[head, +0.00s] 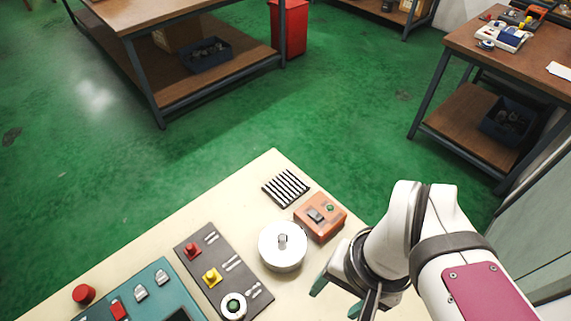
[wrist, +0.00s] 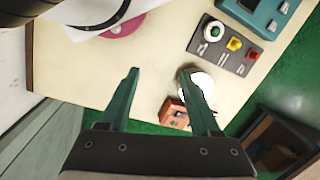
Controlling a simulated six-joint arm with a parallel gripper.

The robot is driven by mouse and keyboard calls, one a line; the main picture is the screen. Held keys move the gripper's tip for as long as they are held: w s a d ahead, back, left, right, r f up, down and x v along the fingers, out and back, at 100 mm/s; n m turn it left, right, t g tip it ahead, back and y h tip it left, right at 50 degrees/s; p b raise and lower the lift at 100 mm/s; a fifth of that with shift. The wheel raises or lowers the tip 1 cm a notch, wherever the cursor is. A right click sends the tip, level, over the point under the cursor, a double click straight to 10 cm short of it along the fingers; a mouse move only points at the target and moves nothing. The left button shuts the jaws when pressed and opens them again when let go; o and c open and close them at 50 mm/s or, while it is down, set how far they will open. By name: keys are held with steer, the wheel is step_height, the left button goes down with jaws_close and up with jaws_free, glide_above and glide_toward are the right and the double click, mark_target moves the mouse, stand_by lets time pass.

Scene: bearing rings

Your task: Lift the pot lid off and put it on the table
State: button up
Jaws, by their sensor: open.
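A round silver pot (head: 282,262) stands on the cream table (head: 150,246). Its flat lid (head: 270,238) is on top, with a small upright knob (head: 282,239) at the centre. My gripper (head: 338,299) is to the right of and nearer than the pot in the head view, apart from it. In the wrist view my gripper (wrist: 159,73) has its green fingers spread with nothing between them. The right finger partly hides the pot (wrist: 203,82) there.
An orange box with a switch (head: 320,217) stands close beside the pot, with a black ribbed block (head: 285,188) behind it. A dark panel with coloured knobs (head: 223,268) and a teal control box (head: 150,292) lie to the left. Bare tabletop shows between the gripper and pot.

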steer(key=w+a+r+n+h, duration=0.1)
steer(key=w+a+r+n, duration=0.15)
steer(key=w, duration=0.65)
steer(key=n, duration=0.3)
glide_above(283, 237)
step_height(283, 237, down, 3)
steer(key=shift+h, duration=0.4)
step_height(283, 237, down, 15)
steer(key=shift+a, duration=0.1)
jaws_close()
